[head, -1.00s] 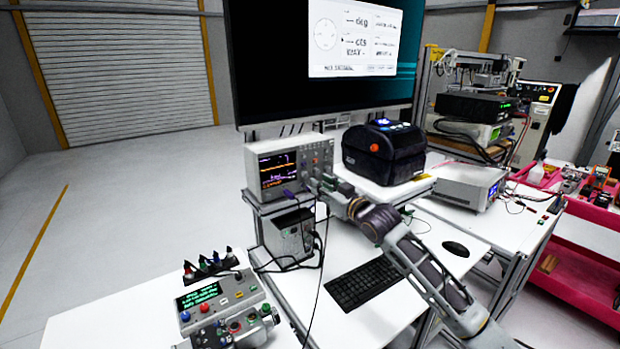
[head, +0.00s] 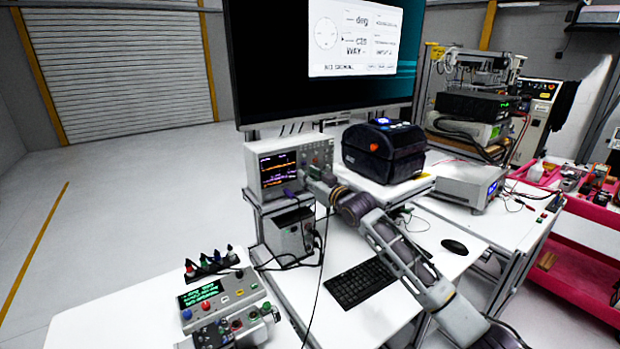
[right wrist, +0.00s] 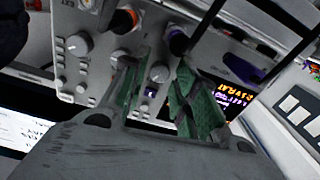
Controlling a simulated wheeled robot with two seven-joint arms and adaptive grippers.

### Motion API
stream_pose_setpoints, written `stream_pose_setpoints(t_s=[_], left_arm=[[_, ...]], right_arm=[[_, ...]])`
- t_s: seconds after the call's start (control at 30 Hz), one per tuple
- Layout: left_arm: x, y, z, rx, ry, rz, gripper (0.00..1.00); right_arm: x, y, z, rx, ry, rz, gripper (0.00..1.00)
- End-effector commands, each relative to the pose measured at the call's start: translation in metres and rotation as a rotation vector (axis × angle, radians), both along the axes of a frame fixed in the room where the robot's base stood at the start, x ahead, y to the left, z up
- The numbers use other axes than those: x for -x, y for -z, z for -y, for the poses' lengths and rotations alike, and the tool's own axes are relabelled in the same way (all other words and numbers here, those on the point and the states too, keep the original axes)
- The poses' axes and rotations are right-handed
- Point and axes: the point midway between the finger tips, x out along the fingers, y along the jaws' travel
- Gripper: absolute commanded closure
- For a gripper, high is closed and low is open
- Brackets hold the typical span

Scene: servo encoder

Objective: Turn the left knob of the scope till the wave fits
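The scope (head: 262,157) is a light grey box with a dark screen (head: 278,169) showing orange and purple traces. It stands on a raised shelf below the monitor. My right gripper (head: 313,177) is at the lower part of its control panel and hides some of it. In the right wrist view the panel appears turned over, with the scope screen (right wrist: 232,92) at the right. A grey knob (right wrist: 160,73) beside the screen shows between the green-padded fingers of my right gripper (right wrist: 163,66). The fingers are apart; contact with the knob is not visible. My left gripper is out of view.
Other knobs (right wrist: 79,45) and plugged probe connectors (right wrist: 123,20) crowd the panel around the fingers. A black printer (head: 383,153) stands right of the scope. A keyboard (head: 360,283) and mouse (head: 455,247) lie below my right arm. A control box (head: 222,298) stands front left.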

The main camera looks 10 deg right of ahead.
Motion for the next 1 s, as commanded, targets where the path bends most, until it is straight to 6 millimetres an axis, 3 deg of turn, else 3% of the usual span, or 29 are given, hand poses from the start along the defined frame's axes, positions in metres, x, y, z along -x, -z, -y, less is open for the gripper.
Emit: stream_pose_setpoints(t_s=[0.27,0.5,1.0], left_arm=[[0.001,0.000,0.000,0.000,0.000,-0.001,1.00],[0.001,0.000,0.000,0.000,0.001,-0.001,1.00],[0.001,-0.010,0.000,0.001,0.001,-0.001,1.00]], right_arm=[[0.000,0.000,0.000,0.000,0.000,0.000,0.72],[0.000,0.000,0.000,0.000,0.000,0.000,1.00],[0.000,0.000,0.000,-0.095,0.001,-0.041,1.00]])
